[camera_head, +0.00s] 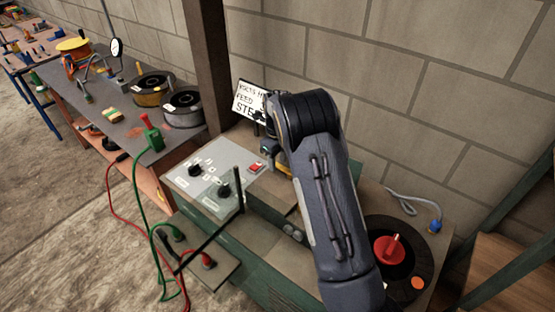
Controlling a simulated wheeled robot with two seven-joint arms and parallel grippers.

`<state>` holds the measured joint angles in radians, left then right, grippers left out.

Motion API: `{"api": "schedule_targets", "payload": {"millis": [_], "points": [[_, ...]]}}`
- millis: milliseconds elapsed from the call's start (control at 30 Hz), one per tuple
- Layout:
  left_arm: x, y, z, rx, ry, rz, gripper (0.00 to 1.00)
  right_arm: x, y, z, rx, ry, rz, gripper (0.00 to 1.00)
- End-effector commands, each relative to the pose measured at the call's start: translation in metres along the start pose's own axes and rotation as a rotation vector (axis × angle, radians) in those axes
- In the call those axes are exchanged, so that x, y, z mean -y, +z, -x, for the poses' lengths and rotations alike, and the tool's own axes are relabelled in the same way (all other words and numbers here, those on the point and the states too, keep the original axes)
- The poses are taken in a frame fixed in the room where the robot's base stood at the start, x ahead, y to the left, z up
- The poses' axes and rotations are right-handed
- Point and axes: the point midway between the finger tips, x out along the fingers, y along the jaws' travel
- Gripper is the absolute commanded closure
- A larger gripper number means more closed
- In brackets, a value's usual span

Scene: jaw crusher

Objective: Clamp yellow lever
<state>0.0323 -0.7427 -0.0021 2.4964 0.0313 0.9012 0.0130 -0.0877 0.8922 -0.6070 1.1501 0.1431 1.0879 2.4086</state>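My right arm reaches in from the lower right, over a green machine. Its gripper (272,158) is at the arm's far end, low over the machine behind the grey control panel (213,176). A small yellowish part shows right at the gripper; it may be the yellow lever, but it is too small and too covered to be sure. I cannot tell whether the fingers are open or touch it. The arm hides much of the machine's top. My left gripper is not in view.
The panel has black knobs and a red switch (257,167). A white sign (250,103) stands behind the gripper. A red knob (390,249) is right of my arm. Red and green cables (139,190) hang at the left. A bench with wire spools (184,107) stands farther left.

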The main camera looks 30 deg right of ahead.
Motion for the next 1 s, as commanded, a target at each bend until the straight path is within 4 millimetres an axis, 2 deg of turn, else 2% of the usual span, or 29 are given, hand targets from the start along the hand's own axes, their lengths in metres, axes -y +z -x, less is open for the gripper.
{"api": "schedule_targets", "payload": {"millis": [333, 700, 833, 1000], "points": [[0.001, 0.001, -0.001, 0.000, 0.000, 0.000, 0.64, 0.000, 0.000, 0.005, 0.000, 0.000, 0.002, 0.60], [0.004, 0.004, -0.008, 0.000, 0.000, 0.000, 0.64, 0.000, 0.001, 0.063, 0.001, -0.002, 0.001, 0.60], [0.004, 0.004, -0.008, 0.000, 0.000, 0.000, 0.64, 0.000, 0.000, 0.075, 0.000, -0.001, 0.000, 0.60], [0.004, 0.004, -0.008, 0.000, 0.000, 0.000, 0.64, 0.000, 0.000, 0.078, -0.002, 0.001, 0.000, 0.60]]}}
